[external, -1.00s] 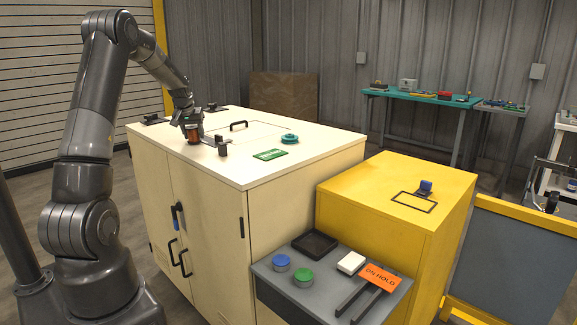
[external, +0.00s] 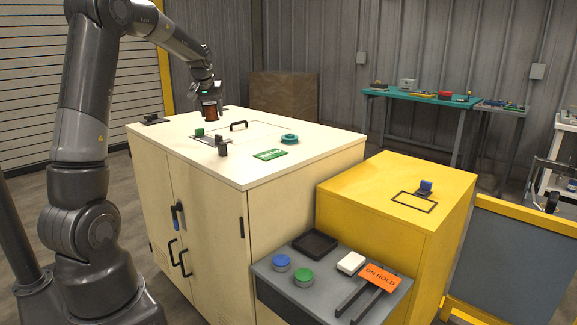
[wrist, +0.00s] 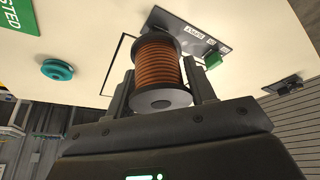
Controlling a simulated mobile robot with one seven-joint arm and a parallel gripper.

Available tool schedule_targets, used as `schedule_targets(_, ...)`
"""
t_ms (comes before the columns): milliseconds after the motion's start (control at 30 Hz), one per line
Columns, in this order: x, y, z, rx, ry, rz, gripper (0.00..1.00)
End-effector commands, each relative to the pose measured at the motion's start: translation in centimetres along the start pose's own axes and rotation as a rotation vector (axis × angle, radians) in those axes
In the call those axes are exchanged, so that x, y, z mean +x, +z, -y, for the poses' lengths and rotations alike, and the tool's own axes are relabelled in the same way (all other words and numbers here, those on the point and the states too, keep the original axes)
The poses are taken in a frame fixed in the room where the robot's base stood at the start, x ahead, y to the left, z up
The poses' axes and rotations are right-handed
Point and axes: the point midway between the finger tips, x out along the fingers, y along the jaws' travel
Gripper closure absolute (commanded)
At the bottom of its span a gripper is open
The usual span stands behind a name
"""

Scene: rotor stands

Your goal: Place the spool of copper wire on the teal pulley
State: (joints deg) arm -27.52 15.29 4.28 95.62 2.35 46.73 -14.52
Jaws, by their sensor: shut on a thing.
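The spool of copper wire (external: 210,111), brown-orange with dark flanges, is held in my gripper (external: 209,98) above the cream cabinet top. In the wrist view the spool (wrist: 158,72) sits between the two fingers of my gripper (wrist: 160,92), which are shut on it. The teal pulley (external: 289,139) lies on the cabinet top, to the right of the spool and apart from it. It also shows at the left of the wrist view (wrist: 57,70). Whether anything lies under the spool is partly hidden.
A lower yellow cabinet (external: 350,190) stands at right. The top around the pulley is mostly clear.

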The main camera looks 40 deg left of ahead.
Motion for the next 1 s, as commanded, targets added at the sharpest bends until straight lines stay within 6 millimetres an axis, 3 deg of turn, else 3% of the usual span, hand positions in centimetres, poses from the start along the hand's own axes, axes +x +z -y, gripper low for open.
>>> schedule_targets(167, 0.1, -1.4, -5.2, 0.061, 0.019, 0.009, 0.78)
schedule_targets(367, -0.2, -2.6, -15.8, 0.176, 0.053, 0.023, 0.78)
schedule_targets(500, -0.7, -2.0, -23.2, 0.254, 0.074, 0.033, 0.78)
schedule_targets(600, -1.2, -1.2, -27.5, 0.299, 0.086, 0.038, 0.78)
schedule_targets(800, -1.9, 0.3, -32.9, 0.355, 0.1, 0.044, 0.78)
schedule_targets(1000, -1.1, 0.1, -33.6, 0.367, 0.102, 0.047, 0.78)
